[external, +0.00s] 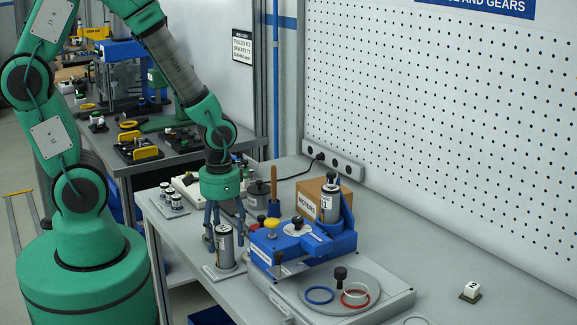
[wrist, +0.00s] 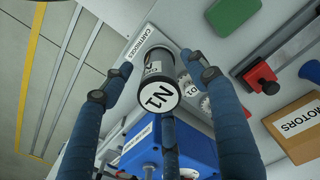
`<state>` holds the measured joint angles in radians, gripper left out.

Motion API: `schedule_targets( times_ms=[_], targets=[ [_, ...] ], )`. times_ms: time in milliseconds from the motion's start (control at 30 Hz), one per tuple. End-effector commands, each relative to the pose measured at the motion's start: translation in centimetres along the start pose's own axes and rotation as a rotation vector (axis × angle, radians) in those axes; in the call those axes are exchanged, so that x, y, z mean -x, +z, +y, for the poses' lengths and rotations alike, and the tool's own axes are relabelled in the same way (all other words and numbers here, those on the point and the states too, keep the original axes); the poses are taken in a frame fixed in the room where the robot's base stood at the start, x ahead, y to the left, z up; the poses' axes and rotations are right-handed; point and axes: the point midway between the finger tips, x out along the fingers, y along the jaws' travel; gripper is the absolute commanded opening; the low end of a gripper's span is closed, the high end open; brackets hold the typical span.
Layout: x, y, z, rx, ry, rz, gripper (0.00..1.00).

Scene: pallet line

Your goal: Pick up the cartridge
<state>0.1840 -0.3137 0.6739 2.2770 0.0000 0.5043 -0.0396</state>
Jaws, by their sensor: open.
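A dark-banded metallic cartridge (external: 226,248) stands upright on a light plate near the front left of the grey bench. In the wrist view the cartridge (wrist: 156,88) shows its white round top, marked N1, beside a strip reading CARTRIDGES (wrist: 143,42). My gripper (external: 222,236) points down over it. In the wrist view its blue-grey fingers (wrist: 154,80) are open and spread around the cartridge, with visible gaps at the left and right fingertips. Whether the lower finger touches it, I cannot tell. A similar cylinder (external: 330,204) stands on the blue fixture (external: 300,243).
The blue fixture stands close to the right of my gripper. A cardboard box labelled MOTORS (external: 311,200) is behind it. Small cylinders (external: 172,199) stand to the left. A round plate with rings (external: 338,290) lies in front. The right bench is mostly clear.

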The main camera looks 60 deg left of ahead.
Motion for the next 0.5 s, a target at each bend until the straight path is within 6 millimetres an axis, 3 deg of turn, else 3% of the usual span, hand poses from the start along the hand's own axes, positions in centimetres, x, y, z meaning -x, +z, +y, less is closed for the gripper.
schedule_targets(
  times_ms=[233,500],
  targets=[
    [-0.8,0.0,0.1,0.000,0.000,-0.001,0.59],
    [-3.9,0.0,0.3,-0.001,0.000,-0.004,0.59]
  ],
)
